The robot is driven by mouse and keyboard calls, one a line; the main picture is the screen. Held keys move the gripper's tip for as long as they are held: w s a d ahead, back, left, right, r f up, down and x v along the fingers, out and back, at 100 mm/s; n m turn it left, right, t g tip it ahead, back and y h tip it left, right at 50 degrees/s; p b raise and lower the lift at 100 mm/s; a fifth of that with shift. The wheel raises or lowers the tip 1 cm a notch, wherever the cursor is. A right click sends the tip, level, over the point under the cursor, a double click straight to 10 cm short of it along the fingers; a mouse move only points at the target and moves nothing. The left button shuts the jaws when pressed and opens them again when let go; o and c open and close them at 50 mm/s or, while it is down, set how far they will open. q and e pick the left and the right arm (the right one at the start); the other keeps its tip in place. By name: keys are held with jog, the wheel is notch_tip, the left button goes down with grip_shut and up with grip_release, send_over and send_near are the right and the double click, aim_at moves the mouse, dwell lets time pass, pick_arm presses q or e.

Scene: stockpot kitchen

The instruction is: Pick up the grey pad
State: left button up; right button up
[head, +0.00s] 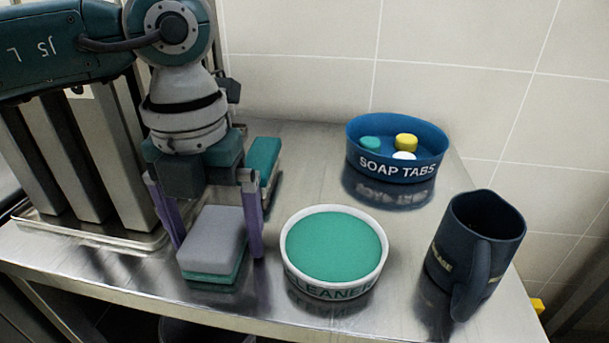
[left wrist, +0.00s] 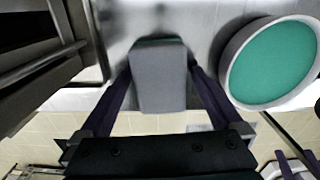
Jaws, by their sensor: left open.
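The grey pad (head: 214,238) is a soft-looking block with a green underside, lying on the steel counter near its front edge. My left gripper (head: 218,250) points down over it and is open, with one purple finger on each side of the pad. In the left wrist view the pad (left wrist: 158,76) lies between the two fingers, with a gap visible toward the fingertips. I cannot tell whether either finger touches it.
A white tub of green cleaner (head: 334,246) stands close to the right of the gripper. A blue soap tabs bowl (head: 398,148) is at the back and a dark mug (head: 476,250) at the right. Another green block (head: 262,158) lies behind the gripper. Steel uprights (head: 92,165) stand at the left.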

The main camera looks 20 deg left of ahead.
aim_at(214, 228)
pick_arm(q)
jog(key=shift+c, duration=0.2)
jog(key=c, duration=1.3)
jog(key=shift+o, duration=0.2)
jog(key=shift+r, duration=0.1)
notch_tip(214, 228, up, 20)
jog(key=p, duration=0.2)
jog(key=shift+p, duration=0.4)
jog(key=o, duration=0.8)
jog(key=shift+c, duration=0.2)
jog(key=c, duration=0.6)
